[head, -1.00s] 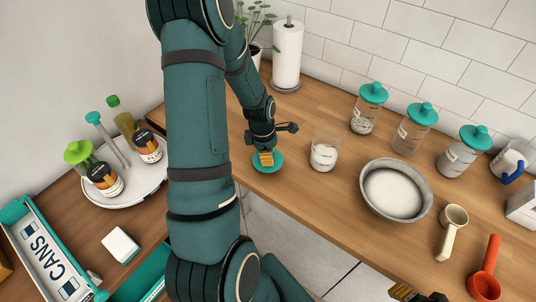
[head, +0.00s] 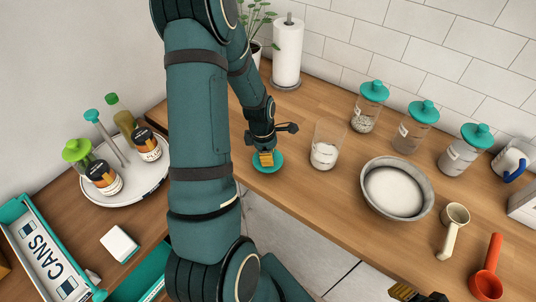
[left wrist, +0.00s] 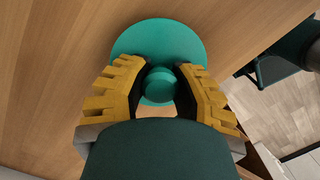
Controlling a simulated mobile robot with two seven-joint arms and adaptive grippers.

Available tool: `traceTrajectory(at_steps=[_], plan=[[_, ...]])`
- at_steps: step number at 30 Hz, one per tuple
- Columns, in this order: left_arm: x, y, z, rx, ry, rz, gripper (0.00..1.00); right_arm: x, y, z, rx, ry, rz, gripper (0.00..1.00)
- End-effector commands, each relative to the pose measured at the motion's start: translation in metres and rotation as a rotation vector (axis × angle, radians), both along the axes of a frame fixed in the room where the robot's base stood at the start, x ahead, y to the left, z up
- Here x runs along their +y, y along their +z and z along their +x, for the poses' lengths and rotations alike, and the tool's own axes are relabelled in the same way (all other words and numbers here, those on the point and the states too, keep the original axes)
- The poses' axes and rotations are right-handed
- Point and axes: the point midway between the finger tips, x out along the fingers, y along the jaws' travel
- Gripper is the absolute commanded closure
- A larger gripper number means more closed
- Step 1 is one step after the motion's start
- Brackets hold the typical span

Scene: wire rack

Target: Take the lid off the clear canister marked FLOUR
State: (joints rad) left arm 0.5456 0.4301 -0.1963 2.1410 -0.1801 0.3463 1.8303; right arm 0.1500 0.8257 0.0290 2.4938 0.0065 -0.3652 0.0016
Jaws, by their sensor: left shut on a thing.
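A clear canister (head: 327,148) stands open on the wooden counter, with white contents low inside; I cannot read any marking on it. A round teal lid (head: 276,166) lies at the counter's front edge, left of the canister and apart from it. My left gripper (head: 265,158) is shut on the lid's knob from above. In the left wrist view, the yellow-padded fingers close on both sides of the knob (left wrist: 159,86), with the lid's disc (left wrist: 160,38) flat on or just over the wood. My right gripper (head: 418,293) shows only partly at the bottom edge.
Several teal-lidded canisters (head: 415,130) stand along the tiled wall. A metal bowl (head: 427,208), a cream scoop (head: 452,222) and an orange scoop (head: 487,284) lie to the right. A paper towel roll (head: 287,55) stands behind. A round tray (head: 120,196) holds bottles at left.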

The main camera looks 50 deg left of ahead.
Motion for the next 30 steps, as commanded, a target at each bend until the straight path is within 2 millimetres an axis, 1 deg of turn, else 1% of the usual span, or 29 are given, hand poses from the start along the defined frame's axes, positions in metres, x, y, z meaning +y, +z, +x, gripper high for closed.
traceTrajectory(at_steps=[18, 24, 25, 27, 30], plan=[[0.000, -0.012, 0.000, 0.000, -0.001, 0.000, 1.00, 0.000, -0.009, 0.000, 0.000, 0.000, 0.000, 0.53], [0.000, -0.011, 0.000, 0.000, -0.001, 0.000, 1.00, 0.000, -0.008, 0.000, 0.000, 0.000, 0.000, 0.53], [0.000, -0.011, 0.000, 0.000, -0.001, 0.000, 0.65, 0.000, -0.008, 0.000, 0.000, 0.000, 0.000, 0.53], [0.000, -0.011, 0.000, 0.000, -0.001, 0.000, 0.43, 0.000, -0.008, 0.000, 0.000, 0.000, 0.000, 0.53], [0.000, -0.011, 0.000, 0.000, -0.001, 0.000, 0.43, 0.000, -0.008, 0.000, 0.000, 0.000, 0.000, 0.53]])
